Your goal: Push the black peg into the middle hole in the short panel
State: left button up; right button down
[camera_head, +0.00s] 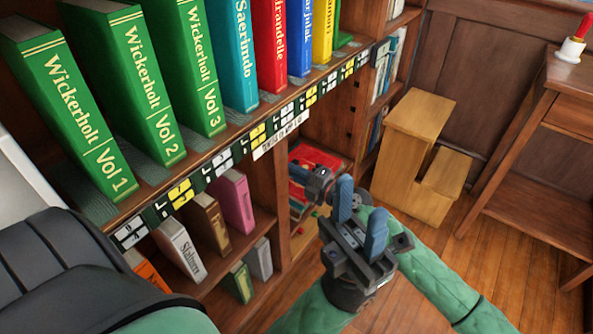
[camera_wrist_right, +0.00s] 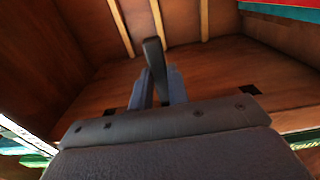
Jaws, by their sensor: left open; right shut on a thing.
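My right gripper (camera_head: 322,180) is partly hidden behind the left one in the head view, low by the bookcase. In the right wrist view its fingers (camera_wrist_right: 157,88) are shut on the black peg (camera_wrist_right: 153,52), which sticks out beyond the fingertips toward a wooden surface. I cannot tell whether the peg touches wood. Dark square spots show on the wood to the left (camera_wrist_right: 110,112) and right (camera_wrist_right: 250,89) of the fingers; I cannot tell whether they are holes. My left gripper (camera_head: 360,212) is open and empty, its blue fingers pointing up.
The bookcase has green volumes (camera_head: 125,85) above and smaller books (camera_head: 205,220) below. A red thing (camera_head: 318,158) lies in the lower compartment behind the right gripper. A wooden step stool (camera_head: 420,115) and a table (camera_head: 570,90) stand at right. Floor (camera_head: 500,255) between them is clear.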

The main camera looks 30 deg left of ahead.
aim_at(285, 183)
dwell(0.4)
jog(key=shift+r, duration=0.1)
jog(key=shift+p, duration=0.45)
jog(key=shift+p, duration=0.8)
dwell(1.0)
jog(key=shift+s+a+p, duration=0.2)
jog(key=shift+s+p, duration=1.85)
jog(key=shift+s, duration=0.3)
dwell(0.4)
jog(key=c, duration=1.3)
grip_release()
